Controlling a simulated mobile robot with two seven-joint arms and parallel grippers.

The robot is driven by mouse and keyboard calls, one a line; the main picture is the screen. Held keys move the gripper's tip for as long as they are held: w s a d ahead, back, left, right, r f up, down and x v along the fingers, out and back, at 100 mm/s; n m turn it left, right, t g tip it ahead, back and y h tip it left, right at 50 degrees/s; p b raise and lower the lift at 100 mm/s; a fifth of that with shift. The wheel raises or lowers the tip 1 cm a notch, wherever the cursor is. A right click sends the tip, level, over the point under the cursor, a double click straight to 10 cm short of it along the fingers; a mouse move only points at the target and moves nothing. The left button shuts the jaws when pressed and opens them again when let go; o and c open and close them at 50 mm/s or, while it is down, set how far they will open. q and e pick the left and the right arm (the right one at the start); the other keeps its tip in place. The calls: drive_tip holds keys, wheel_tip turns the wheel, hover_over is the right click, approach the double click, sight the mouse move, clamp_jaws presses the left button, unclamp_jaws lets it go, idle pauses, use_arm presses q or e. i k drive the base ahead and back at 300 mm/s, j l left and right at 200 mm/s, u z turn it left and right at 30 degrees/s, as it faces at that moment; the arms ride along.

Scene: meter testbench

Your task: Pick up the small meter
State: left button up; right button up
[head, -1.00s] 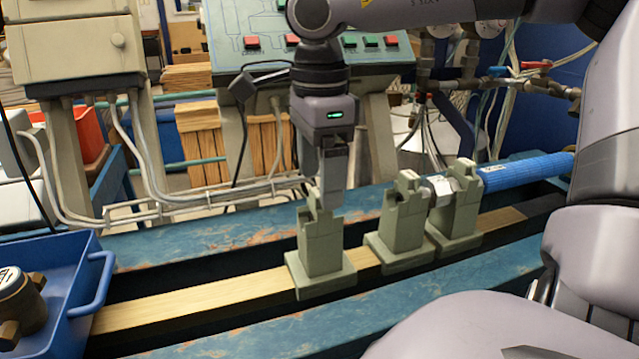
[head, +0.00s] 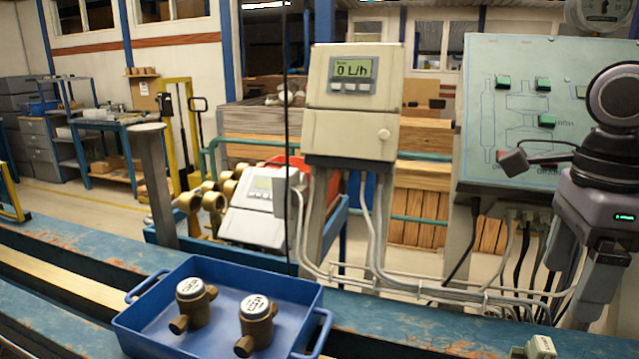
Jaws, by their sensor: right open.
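Two small brass meters with white round caps stand in a blue tray (head: 225,272) at the bottom left of centre. The left meter (head: 192,305) and the right meter (head: 257,325) stand upright and apart, with their pipe stubs showing. They look alike in size, so I cannot tell which one the task means. My right gripper (head: 592,300) hangs at the right edge, fingers down, open and away from the tray, with nothing seen in it. My left gripper is not in view.
The tray sits on the blue bench (head: 395,320) with a handle at each end. A grey-green clamp fixture (head: 540,347) shows at the bottom right. A display box (head: 352,100) reading 0 L/h and a round-topped post (head: 153,190) stand behind the bench.

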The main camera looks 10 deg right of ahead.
sight(257, 314)
drive_tip(key=k, duration=1)
